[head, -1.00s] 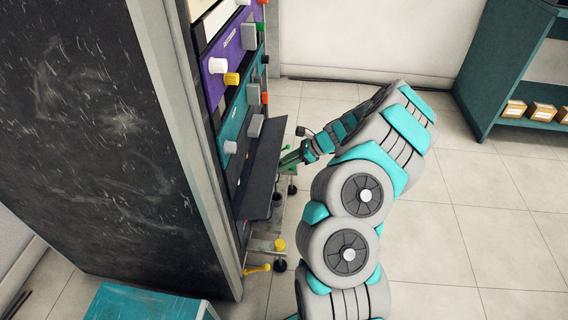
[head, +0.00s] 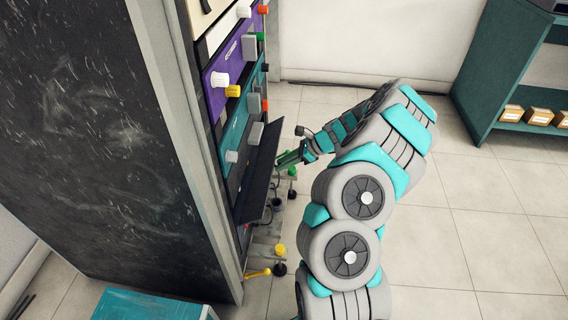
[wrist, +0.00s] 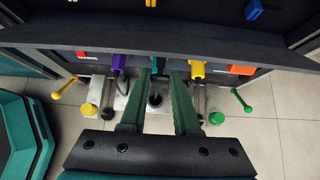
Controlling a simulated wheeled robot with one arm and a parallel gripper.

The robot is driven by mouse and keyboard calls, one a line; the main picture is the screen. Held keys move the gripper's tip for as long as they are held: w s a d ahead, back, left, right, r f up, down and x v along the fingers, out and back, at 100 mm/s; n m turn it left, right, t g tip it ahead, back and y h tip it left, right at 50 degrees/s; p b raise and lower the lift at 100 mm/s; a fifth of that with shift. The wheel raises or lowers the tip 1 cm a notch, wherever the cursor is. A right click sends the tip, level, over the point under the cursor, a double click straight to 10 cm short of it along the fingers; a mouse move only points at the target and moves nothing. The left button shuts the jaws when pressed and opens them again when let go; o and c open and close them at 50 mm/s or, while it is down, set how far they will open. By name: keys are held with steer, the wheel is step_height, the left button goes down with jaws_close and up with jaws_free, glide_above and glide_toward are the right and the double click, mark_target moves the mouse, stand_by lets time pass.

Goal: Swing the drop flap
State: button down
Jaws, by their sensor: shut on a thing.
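The drop flap (head: 262,172) is a dark, long panel on the front of the tall cabinet in the head view. It stands out at a steep slant from the front. My gripper (head: 283,160) reaches it from the right and meets its outer edge, shut on it. In the wrist view, the two green fingers (wrist: 167,72) point at the dark edge of the flap (wrist: 215,53) with a narrow gap between them. The exact contact at the fingertips is hard to make out.
A purple drawer front (head: 222,75) with knobs is above the flap. Levers and knobs stick out below, including a yellow knob (head: 280,249) and a green knob (wrist: 216,118). A teal shelf (head: 500,70) stands at far right. The floor right of my arm is clear.

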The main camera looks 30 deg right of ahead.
mark_target(267, 161)
steer(key=shift+w+a+r+p, duration=0.15)
steer(key=shift+r+p, duration=0.15)
steer(key=shift+r, duration=0.2)
steer(key=shift+w+a+r+p, duration=0.15)
steer(key=shift+r+p, duration=0.1)
steer(key=shift+r, duration=0.25)
steer(key=shift+s+r, duration=0.1)
steer(key=shift+r, duration=0.05)
steer(key=shift+w+a+r+p, duration=0.2)
steer(key=shift+a+r+p, duration=0.1)
steer(key=shift+r, duration=0.2)
steer(key=shift+w+a+r+p, duration=0.15)
steer(key=shift+a+r+p, duration=0.1)
steer(key=shift+r, duration=0.25)
steer(key=shift+w+a+r, duration=0.6)
steer(key=shift+a+r, duration=0.2)
steer(key=shift+r, duration=0.1)
steer(key=shift+w+a+r, duration=0.4)
steer(key=shift+a+r, duration=0.05)
steer(key=shift+a, duration=0.25)
